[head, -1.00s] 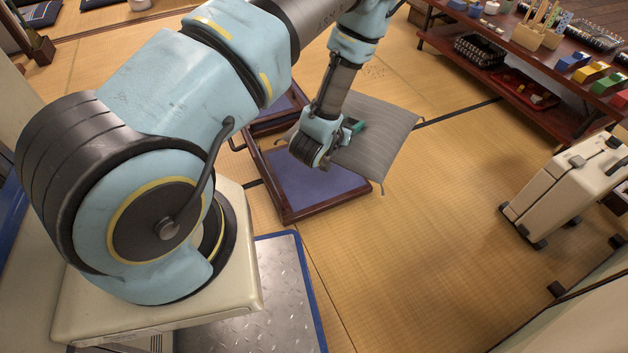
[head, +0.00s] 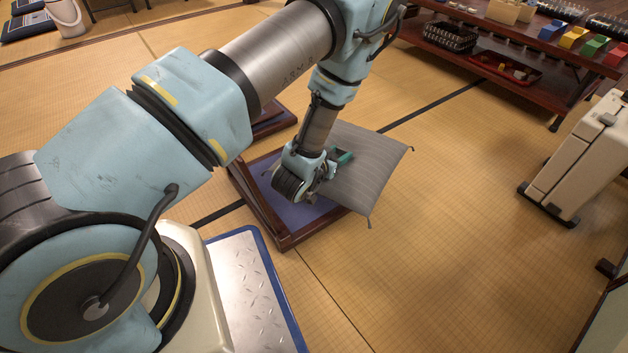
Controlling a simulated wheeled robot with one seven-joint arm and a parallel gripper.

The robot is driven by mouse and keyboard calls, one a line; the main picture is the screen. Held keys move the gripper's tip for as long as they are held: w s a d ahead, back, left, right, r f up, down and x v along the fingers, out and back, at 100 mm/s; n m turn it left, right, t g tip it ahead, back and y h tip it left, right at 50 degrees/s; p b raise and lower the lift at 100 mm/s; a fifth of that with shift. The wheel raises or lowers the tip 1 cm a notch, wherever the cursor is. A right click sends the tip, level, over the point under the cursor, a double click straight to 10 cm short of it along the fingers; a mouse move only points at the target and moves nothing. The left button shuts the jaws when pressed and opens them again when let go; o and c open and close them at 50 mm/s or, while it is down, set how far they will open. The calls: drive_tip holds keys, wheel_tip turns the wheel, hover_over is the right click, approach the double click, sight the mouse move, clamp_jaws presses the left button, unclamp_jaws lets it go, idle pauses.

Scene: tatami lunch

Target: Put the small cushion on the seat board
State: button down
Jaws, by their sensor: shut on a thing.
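The small cushion (head: 366,172) is grey and striped, with short tassels at its corners. My gripper (head: 335,164) is shut on its left edge; the fingertips are partly hidden by the wrist. The cushion hangs over the right part of a low dark-wood frame with a blue-purple panel (head: 297,212), which looks like the seat board. The cushion reaches past the frame's right side, over the tatami. I cannot tell whether it touches the frame.
A dark wooden shelf (head: 455,58) with blocks and trays stands at the back right. A cream suitcase (head: 580,160) stands at the right. The tatami (head: 440,250) between is clear. A second dark wooden piece (head: 272,122) is partly hidden behind my arm.

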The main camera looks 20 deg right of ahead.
sight(317, 192)
wheel_tip(317, 192, down, 9)
drive_tip(key=b, duration=0.4)
drive_tip(key=shift+b, duration=0.4)
drive_tip(key=shift+f, duration=0.2)
drive_tip(key=shift+c, duration=1.8)
unclamp_jaws()
drive_tip(key=shift+s+a+r, duration=0.1)
drive_tip(key=shift+a+r, duration=0.05)
drive_tip(key=shift+r, duration=0.1)
drive_tip(key=p+v, duration=0.5)
drive_tip(key=v, duration=0.6)
drive_tip(key=shift+s+a, duration=0.1)
drive_tip(key=shift+a, duration=0.2)
